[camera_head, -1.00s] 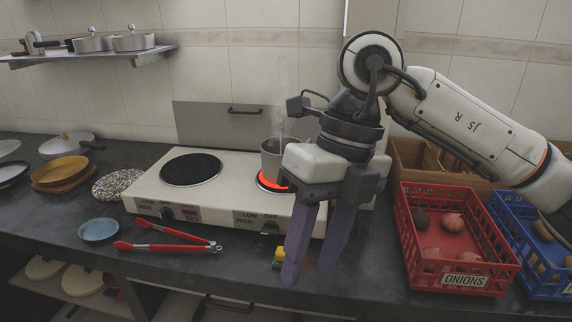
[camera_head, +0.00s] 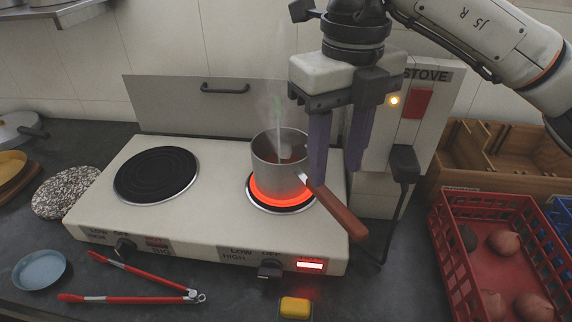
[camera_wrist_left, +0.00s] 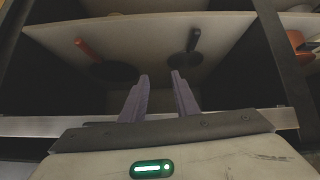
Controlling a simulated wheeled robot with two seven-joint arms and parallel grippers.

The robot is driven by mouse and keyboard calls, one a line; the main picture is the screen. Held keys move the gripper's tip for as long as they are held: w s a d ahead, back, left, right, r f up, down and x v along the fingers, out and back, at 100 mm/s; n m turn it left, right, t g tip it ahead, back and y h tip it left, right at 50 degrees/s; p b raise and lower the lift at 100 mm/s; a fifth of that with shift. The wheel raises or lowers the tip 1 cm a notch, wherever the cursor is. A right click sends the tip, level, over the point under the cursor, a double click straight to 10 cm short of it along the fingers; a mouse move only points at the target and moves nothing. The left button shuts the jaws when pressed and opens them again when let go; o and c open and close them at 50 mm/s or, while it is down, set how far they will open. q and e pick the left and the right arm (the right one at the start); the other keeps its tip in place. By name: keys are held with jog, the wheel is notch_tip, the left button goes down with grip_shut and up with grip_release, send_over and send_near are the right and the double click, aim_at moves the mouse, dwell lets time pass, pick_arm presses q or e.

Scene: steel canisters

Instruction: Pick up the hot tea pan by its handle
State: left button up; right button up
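The hot tea pan (camera_head: 279,170) is a small steel saucepan with brown liquid in it and steam above. It stands on the glowing red right burner (camera_head: 283,196). Its brown wooden handle (camera_head: 339,214) points toward the lower right. My right gripper (camera_head: 335,180) points down with its two purple fingers apart and nothing visible between them. It is just right of the pan and, in the picture, above the handle; I cannot tell the exact depth gap. My left gripper (camera_wrist_left: 160,88) shows only in the left wrist view, fingers apart and empty, facing a shelf under the counter.
Red tongs (camera_head: 140,280) and a blue dish (camera_head: 39,270) lie at the front left. The left burner (camera_head: 156,174) is dark and bare. A yellow object (camera_head: 295,308) is at the front edge. A red crate (camera_head: 437,232) of onions and a stove switch box (camera_head: 407,110) stand at right.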

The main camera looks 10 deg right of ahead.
aim_at(329, 195)
jog(key=f, duration=0.3)
jog(key=shift+s+f, duration=0.2)
jog(key=shift+f, duration=0.2)
jog(key=f+p, duration=0.1)
jog(key=f, duration=0.4)
jog(key=shift+a, duration=0.2)
grip_shut()
jog(key=shift+w+r, duration=0.1)
jog(key=shift+w, duration=0.05)
dwell(0.6)
